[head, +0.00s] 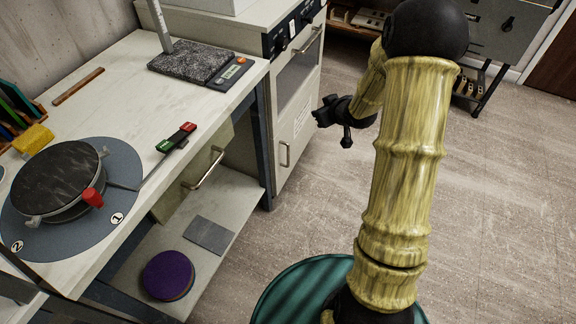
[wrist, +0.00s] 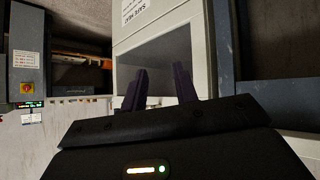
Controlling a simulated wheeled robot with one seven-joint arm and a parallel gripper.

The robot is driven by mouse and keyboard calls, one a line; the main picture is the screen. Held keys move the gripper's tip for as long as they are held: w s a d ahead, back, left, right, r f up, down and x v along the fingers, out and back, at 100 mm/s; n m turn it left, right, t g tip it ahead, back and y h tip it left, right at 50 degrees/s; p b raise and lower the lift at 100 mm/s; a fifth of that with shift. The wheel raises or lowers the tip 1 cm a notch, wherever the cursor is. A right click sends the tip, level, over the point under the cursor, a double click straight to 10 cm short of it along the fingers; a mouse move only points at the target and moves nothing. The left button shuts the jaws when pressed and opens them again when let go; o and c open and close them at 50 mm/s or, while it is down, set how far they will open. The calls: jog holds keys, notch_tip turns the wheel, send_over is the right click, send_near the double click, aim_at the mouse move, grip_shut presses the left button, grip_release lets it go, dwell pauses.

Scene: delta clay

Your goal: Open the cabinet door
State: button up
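A tall off-white cabinet unit (head: 290,110) stands beside the workbench, with a dark-windowed door, a bar handle (head: 309,42) at its top and a small upright handle (head: 285,154) low on its front. A greenish panel (head: 190,185) under the bench has a metal handle (head: 203,168). Which of these is the task's door, I cannot tell. My gripper (head: 319,112) is in front of the off-white unit, seemingly apart from it. In the wrist view my gripper (wrist: 160,78) has its two dark fingers spread, with nothing between them, facing a pale body with a grey panel (wrist: 160,58).
The workbench (head: 135,85) on the left holds a round turntable (head: 60,180), a dark slab scale (head: 195,62) and small tools. A purple disc (head: 168,275) lies on the lower shelf. A green round object (head: 290,290) is at the bottom. The floor (head: 500,190) to the right is clear.

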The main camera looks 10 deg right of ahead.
jog(key=d+f+n+t+y+b, duration=0.1)
jog(key=f+y+b, duration=0.2)
jog(key=f+b, duration=0.5)
jog(key=w+d+f+n+t+y+b, duration=0.1)
jog(key=f+y+b, duration=0.2)
jog(key=f+b, duration=0.6)
jog(key=d+f+n+t+y+b, duration=0.1)
jog(key=f+y+b, duration=0.3)
jog(key=f, duration=1.4)
jog(key=d+n+b, duration=0.1)
jog(key=b, duration=0.3)
jog(key=shift+w+f, duration=0.15)
jog(key=shift+w+a+b, duration=0.1)
jog(key=shift+a+b, duration=0.05)
jog(key=shift+b, duration=0.2)
jog(key=b, duration=0.8)
send_over(288, 165)
jog(key=shift+w+d+f, duration=0.1)
jog(key=shift+d+f, duration=0.05)
jog(key=shift+d, duration=0.15)
jog(key=shift+w+a, duration=0.25)
jog(key=shift+w, duration=0.05)
grip_shut()
